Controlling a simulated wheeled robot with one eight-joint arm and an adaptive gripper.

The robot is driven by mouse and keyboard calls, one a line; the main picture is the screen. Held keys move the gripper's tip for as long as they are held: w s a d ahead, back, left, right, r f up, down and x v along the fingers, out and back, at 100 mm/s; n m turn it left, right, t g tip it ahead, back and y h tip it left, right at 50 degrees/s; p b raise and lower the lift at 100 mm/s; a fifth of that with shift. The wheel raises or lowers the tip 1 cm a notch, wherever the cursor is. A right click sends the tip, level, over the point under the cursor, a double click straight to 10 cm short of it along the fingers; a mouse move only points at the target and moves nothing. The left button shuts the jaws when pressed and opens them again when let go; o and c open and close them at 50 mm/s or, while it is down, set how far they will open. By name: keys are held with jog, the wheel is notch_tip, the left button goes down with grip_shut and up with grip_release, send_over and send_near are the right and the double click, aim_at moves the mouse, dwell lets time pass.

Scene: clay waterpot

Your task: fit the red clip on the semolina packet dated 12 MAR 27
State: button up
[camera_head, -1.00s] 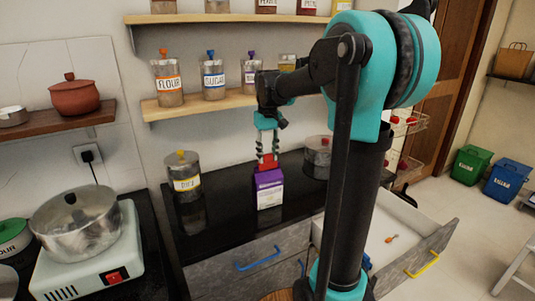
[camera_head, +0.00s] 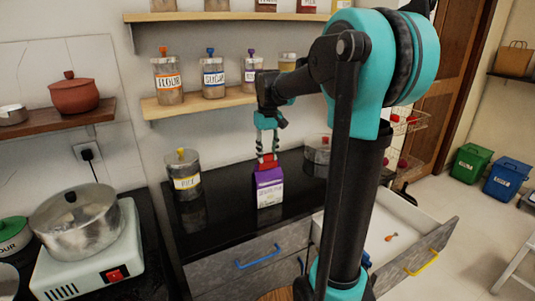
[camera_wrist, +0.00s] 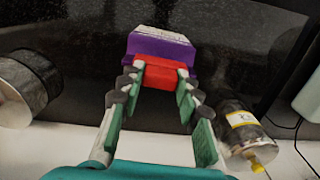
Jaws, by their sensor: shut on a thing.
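A purple and white packet (camera_head: 269,188) stands upright on the black counter; its date cannot be read. The red clip (camera_head: 268,160) is at the packet's top, between the fingertips of my gripper (camera_head: 267,151). In the wrist view my gripper (camera_wrist: 160,80) is shut on the red clip (camera_wrist: 166,75), which lies against the purple top of the packet (camera_wrist: 160,48). I cannot tell whether the clip grips the packet's fold or only touches it.
A jar with a yellow label (camera_head: 186,175) stands left of the packet and another jar (camera_head: 317,155) stands to the right. An open drawer (camera_head: 395,230) is at the front right. A shelf with labelled jars (camera_head: 215,98) is above. The counter (camera_head: 225,215) around the packet is mostly clear.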

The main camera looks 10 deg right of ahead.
jog(key=o, duration=1.2)
notch_tip(320, 180, up, 12)
jog(key=shift+d+f, duration=0.1)
